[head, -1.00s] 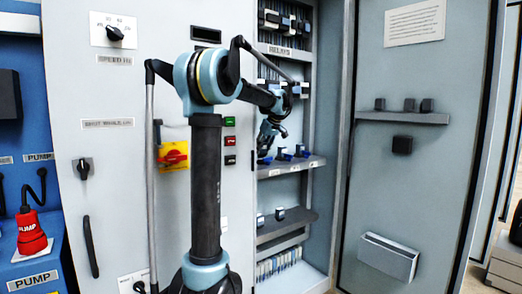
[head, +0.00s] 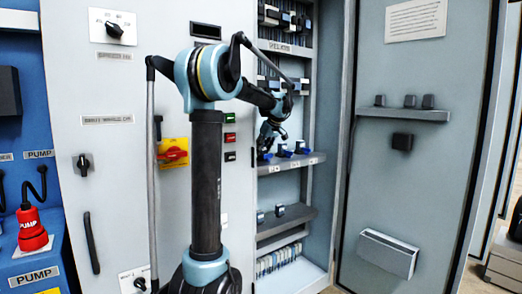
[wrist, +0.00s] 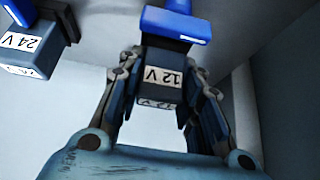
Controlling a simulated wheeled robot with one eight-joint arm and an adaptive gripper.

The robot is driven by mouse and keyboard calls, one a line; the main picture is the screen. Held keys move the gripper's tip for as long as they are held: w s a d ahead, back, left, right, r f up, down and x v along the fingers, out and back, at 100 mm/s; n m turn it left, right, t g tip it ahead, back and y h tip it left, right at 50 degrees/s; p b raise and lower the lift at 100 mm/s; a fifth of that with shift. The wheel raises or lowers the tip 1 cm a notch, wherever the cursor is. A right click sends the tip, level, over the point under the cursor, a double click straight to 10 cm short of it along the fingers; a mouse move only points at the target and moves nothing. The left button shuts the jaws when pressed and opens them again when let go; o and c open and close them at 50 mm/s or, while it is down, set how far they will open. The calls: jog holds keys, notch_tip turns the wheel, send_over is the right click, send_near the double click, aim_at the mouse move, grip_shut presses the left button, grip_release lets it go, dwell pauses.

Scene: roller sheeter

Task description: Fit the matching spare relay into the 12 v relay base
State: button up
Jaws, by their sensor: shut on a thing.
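My gripper (wrist: 162,95) is shut on a blue-grey relay (wrist: 164,62) with a 12 V label, which appears upside down in the wrist view. A second 12 V label shows just below it between the fingers. A bright blue part (wrist: 172,24) lies at the relay's far end; I cannot tell whether the two are seated together. In the head view my gripper (head: 268,146) is at the left end of the cabinet's middle shelf (head: 292,163), which bears a row of blue parts (head: 283,152). The fingertips are small there and partly hidden.
A block labelled 24 V (wrist: 30,58) is close to my gripper on the left in the wrist view. Small blocks (head: 280,210) stand on a lower shelf. The open door (head: 410,200) on the right carries a ledge (head: 405,115) with three dark blocks.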

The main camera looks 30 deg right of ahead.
jog(key=shift+f, duration=0.1)
jog(key=o, duration=1.1)
jog(key=shift+o, duration=0.2)
jog(key=v, duration=1.1)
jog(key=shift+s+r, duration=0.2)
jog(key=shift+r, duration=0.15)
